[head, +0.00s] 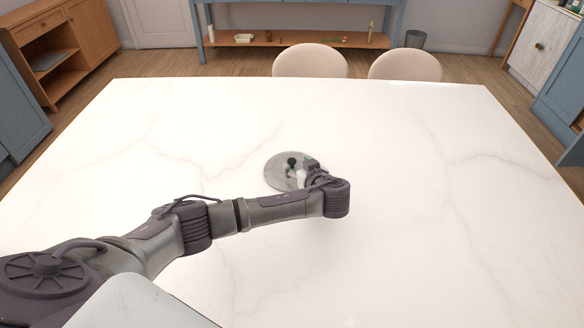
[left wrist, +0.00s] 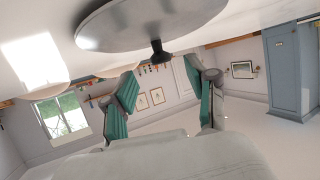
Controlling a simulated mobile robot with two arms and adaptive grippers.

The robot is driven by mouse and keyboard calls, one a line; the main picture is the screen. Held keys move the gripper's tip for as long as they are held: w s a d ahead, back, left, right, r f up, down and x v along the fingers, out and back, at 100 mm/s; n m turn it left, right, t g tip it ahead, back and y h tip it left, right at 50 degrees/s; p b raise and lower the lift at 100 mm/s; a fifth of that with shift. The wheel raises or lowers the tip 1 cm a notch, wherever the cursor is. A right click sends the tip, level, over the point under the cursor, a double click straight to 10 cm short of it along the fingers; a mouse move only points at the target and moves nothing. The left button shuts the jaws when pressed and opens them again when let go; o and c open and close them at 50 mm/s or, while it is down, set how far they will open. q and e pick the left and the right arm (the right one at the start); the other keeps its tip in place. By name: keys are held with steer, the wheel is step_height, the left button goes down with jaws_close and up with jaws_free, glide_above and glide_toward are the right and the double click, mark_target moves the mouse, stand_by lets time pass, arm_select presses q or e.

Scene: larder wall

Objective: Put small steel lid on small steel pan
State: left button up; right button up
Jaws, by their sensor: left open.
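The small steel lid (head: 278,174) is a round grey disc with a black knob (head: 291,161), lying at the middle of the white table. In the left wrist view, which is upside down, the lid (left wrist: 130,22) fills the top and its knob (left wrist: 160,52) points toward my gripper. My left gripper (head: 303,168) is at the lid's right side and hides part of it. Its teal-padded fingers (left wrist: 160,82) are open and apart, with the knob just beyond their tips, between them. I cannot make out the small steel pan. My right gripper is not in view.
The white marble table (head: 420,220) is otherwise clear around my left arm. Two beige chairs (head: 310,61) (head: 405,65) stand at its far edge.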

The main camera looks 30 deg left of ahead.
mark_target(293, 162)
arm_select(q)
steer(key=shift+p+x, duration=0.4)
steer(key=shift+x, duration=1.6)
steer(key=shift+s, duration=0.1)
jaws_close()
